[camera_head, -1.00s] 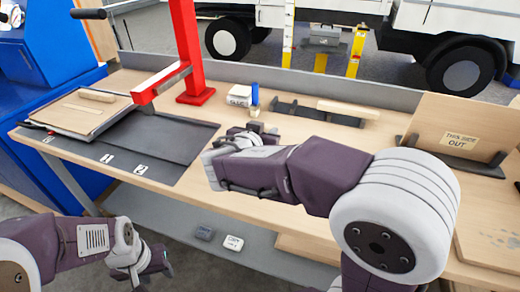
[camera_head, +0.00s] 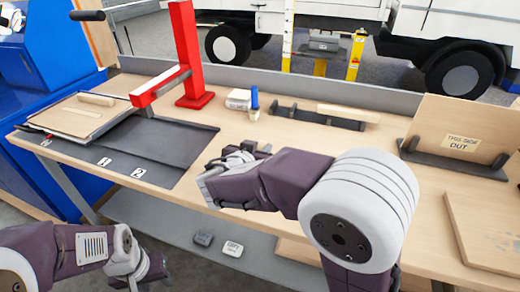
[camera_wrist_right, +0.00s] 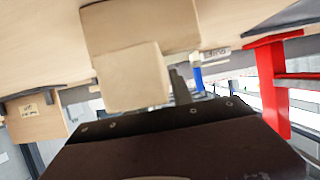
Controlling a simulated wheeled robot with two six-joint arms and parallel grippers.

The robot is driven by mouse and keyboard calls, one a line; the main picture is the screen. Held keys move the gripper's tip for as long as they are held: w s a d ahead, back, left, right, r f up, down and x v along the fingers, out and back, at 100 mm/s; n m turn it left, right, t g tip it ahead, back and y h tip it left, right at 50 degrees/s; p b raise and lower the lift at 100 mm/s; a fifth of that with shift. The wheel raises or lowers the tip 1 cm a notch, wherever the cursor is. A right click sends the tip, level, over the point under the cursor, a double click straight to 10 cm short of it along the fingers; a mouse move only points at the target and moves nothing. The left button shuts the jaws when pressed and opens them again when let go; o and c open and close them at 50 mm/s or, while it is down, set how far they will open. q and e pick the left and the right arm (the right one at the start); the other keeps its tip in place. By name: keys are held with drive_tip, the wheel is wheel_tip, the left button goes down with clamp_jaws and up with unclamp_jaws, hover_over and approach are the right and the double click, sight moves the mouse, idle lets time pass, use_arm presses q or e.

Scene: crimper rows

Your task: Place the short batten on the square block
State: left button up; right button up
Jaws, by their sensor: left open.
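My right gripper (camera_head: 245,155) is over the front middle of the bench, and its fingertips are largely hidden in the head view. In the right wrist view, a pale wooden piece (camera_wrist_right: 132,78) that looks like the short batten sits end-on between the jaws, a dark finger along its side. A wider tan wooden piece (camera_wrist_right: 140,22) shows just past it, possibly the square block; I cannot tell whether they touch. Neither piece can be made out in the head view. My left gripper (camera_head: 150,268) is open and empty, low in front of the bench.
A red press (camera_head: 190,60) stands at the back left beside a dark mat (camera_head: 165,150). A longer batten (camera_head: 348,112) lies on a dark rack. A white box (camera_head: 238,98) and a blue-topped bottle (camera_head: 254,98) stand behind my right gripper. A signed board (camera_head: 462,125) stands right.

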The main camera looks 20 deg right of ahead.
drive_tip(key=shift+o, duration=1.2)
drive_tip(key=shift+r+p, duration=0.25)
drive_tip(key=shift+p, duration=0.05)
drive_tip(key=v, duration=1.2)
drive_tip(key=shift+f+p, duration=0.1)
drive_tip(key=shift+p, duration=0.2)
